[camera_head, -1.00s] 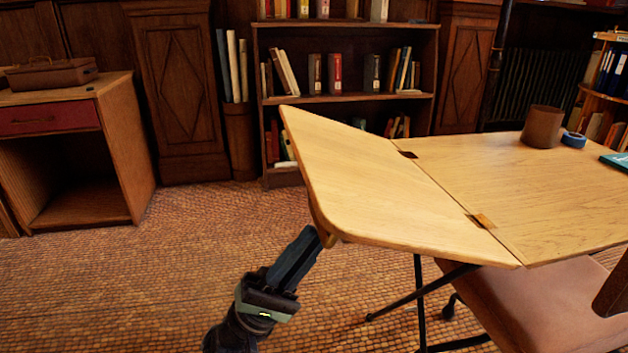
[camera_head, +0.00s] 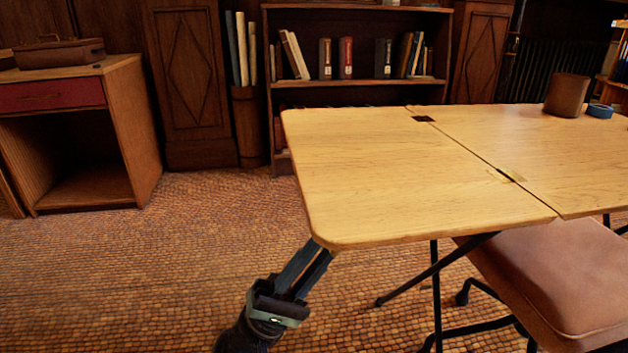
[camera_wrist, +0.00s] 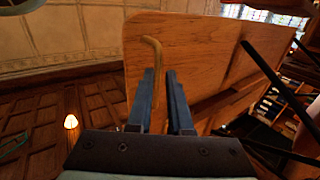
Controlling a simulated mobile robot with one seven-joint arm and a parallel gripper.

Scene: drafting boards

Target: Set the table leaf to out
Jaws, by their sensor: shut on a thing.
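The wooden table leaf (camera_head: 400,175) joins the left side of the table top (camera_head: 540,150) along a hinge seam. It looks about level with the top. My gripper (camera_head: 318,252) reaches up from below to the leaf's near left corner, where its tips are hidden under the edge. In the wrist view, the leaf's underside (camera_wrist: 205,55) spreads ahead of my fingers (camera_wrist: 165,75). A bent brass pull (camera_wrist: 152,50) runs down between them, and the gripper is shut on it.
A brown cup (camera_head: 566,95) and a blue tape roll (camera_head: 600,110) stand on the table top. A brown padded chair (camera_head: 560,275) is at its near side. A wooden cabinet (camera_head: 70,130) stands back left. The floor (camera_head: 180,250) left of the leaf is clear.

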